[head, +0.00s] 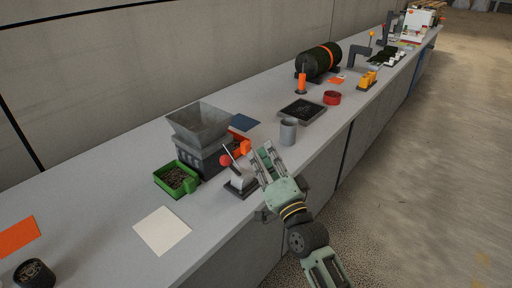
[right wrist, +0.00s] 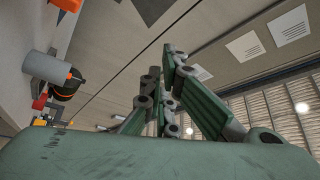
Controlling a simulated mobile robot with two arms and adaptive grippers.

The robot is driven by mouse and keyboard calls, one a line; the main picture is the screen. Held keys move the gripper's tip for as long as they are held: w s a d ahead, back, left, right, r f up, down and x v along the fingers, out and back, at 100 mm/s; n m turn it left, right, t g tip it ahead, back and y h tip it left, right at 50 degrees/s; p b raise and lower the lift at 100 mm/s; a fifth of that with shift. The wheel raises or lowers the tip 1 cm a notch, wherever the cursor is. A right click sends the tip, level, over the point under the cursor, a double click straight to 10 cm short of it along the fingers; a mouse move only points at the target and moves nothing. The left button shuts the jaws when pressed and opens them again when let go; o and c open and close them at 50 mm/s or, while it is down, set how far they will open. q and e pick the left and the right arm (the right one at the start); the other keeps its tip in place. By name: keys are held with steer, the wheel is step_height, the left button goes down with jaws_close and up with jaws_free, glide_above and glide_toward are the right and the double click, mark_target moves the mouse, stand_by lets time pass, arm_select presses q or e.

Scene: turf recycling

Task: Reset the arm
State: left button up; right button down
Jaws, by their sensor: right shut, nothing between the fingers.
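My right gripper (head: 268,158) is over the front edge of the long grey counter, its fingers shut and empty, just right of a small lever with a red knob (head: 226,160). In the right wrist view its green fingers (right wrist: 168,95) point up and away, with walls and ceiling behind them and nothing held. My right arm comes in from the bottom of the head view. My left gripper is not in view.
A hopper machine (head: 200,135) and a green tray of granules (head: 177,179) stand left of the gripper. A grey cup (head: 288,132), black tray (head: 302,111) and red ring (head: 332,98) stand beyond it. The counter (head: 110,178) runs along the wall; open floor (head: 430,180) lies right.

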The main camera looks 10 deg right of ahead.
steer(key=s+a+f+n+g, duration=0.2)
steer(key=s+f+n+g, duration=0.55)
steer(key=s+f, duration=0.85)
steer(key=s+d+f+n+g+h, duration=0.1)
steer(key=s+d+f+g, duration=0.15)
steer(key=s, duration=0.45)
steer(key=s+d+f+n+g+h, duration=0.2)
steer(key=s+f+g, duration=0.2)
steer(key=s, duration=0.3)
steer(key=s+d+f+n+g+h, duration=0.1)
steer(key=s+d+f+g, duration=0.25)
steer(key=s, duration=0.45)
step_height(320, 180, down, 26)
steer(key=s+g+p, duration=0.1)
steer(key=s, duration=0.1)
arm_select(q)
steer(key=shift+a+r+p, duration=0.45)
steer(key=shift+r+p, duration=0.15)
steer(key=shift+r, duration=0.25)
arm_select(e)
steer(key=s+d+f+g, duration=0.1)
steer(key=s+d+f, duration=0.1)
steer(key=s+f, duration=1.1)
steer(key=s, duration=0.3)
steer(key=shift+f, duration=0.35)
